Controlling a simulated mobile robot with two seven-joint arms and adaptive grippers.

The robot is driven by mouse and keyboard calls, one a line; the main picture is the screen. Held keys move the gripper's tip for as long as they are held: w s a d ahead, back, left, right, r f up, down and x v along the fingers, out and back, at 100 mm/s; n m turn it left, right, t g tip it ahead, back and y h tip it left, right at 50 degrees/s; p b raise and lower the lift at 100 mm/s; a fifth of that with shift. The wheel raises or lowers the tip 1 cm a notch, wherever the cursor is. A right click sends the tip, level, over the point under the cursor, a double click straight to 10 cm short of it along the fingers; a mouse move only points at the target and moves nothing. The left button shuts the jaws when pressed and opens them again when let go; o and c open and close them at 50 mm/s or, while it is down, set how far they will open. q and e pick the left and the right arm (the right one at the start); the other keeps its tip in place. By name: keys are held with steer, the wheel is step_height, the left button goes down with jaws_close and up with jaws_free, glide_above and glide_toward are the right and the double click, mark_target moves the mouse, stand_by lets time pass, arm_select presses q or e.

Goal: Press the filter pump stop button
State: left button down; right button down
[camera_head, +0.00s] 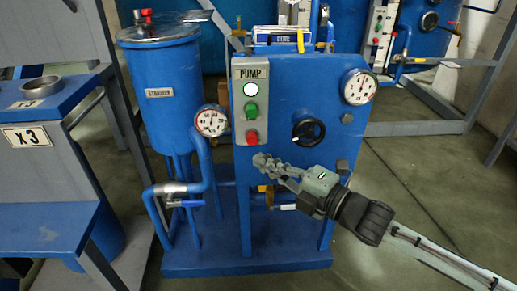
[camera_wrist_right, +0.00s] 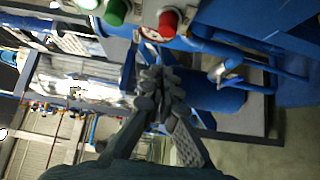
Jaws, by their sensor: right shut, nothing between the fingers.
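The grey pump control box (camera_head: 237,118) is labelled PUMP and is mounted on the front of the blue pump unit. It carries a lit white lamp (camera_head: 250,89) at the top, a green button (camera_head: 251,111) in the middle and a red button (camera_head: 252,136) at the bottom. My right gripper (camera_head: 262,161) is shut and empty, its fingertips just below and slightly right of the red button, apart from it in the picture. In the right wrist view, the red button (camera_wrist_right: 160,25) and green button (camera_wrist_right: 115,12) lie beyond the fingertips (camera_wrist_right: 157,82). My left gripper is not in view.
Another gauge (camera_head: 211,121) stands to the left, by the blue tank (camera_head: 165,100). A blue-handled valve (camera_head: 180,200) is low left. Open floor lies right of the unit.

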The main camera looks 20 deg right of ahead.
mark_target(252, 138)
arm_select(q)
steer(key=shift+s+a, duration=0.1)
arm_select(e)
steer(key=shift+w+d, duration=0.2)
steer(key=shift+w, duration=2.4)
steer(key=shift+w, duration=0.1)
